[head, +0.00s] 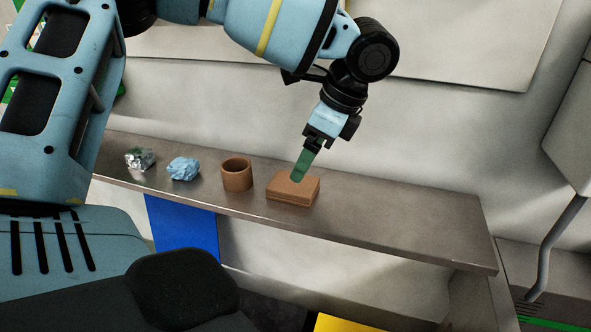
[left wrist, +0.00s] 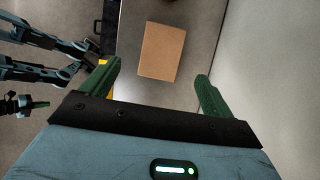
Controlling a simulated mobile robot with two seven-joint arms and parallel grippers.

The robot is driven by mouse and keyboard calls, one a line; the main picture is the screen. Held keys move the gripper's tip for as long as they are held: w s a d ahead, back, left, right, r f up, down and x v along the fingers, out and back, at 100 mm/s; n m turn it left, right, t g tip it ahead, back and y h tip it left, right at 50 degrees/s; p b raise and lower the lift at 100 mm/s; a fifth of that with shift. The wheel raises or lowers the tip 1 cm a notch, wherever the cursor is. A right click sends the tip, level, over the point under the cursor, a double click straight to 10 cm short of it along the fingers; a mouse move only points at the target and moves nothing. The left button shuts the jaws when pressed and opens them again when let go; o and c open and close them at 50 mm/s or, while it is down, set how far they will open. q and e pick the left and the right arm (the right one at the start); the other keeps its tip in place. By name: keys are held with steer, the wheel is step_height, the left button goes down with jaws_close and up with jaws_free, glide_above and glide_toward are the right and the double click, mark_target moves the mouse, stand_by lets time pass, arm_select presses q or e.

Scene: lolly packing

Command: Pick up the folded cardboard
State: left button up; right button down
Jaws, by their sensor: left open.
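The folded cardboard (head: 292,190) is a flat brown block lying on the metal shelf, right of the brown ring. In the left wrist view the cardboard (left wrist: 161,52) lies ahead of and between the green fingers, slightly turned. My left gripper (head: 300,172) reaches down from above, with its fingertips close over the cardboard's top. In the left wrist view my left gripper (left wrist: 158,72) is open with nothing between its fingers. Whether a finger touches the cardboard cannot be told. What seems to be my right gripper (left wrist: 38,104) shows small at the left edge there, its jaw state unclear.
On the shelf (head: 400,226), left of the cardboard, stand a brown cardboard ring (head: 237,179), a crumpled blue ball (head: 183,170) and a crumpled silver foil ball (head: 140,158). The shelf is clear to the right. A pale wall (head: 440,130) rises behind it.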

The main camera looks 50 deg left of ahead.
mark_target(293, 188)
arm_select(q)
steer(key=shift+s+f, duration=0.15)
steer(key=shift+s, duration=0.1)
steer(key=shift+w+p+x, duration=0.2)
steer(key=shift+x, duration=1.65)
steer(key=shift+w+p+x, duration=0.15)
steer(key=shift+p+x, duration=0.05)
steer(key=shift+x, duration=1.6)
steer(key=shift+a, duration=0.1)
steer(key=shift+c, duration=0.5)
steer(key=c, duration=0.9)
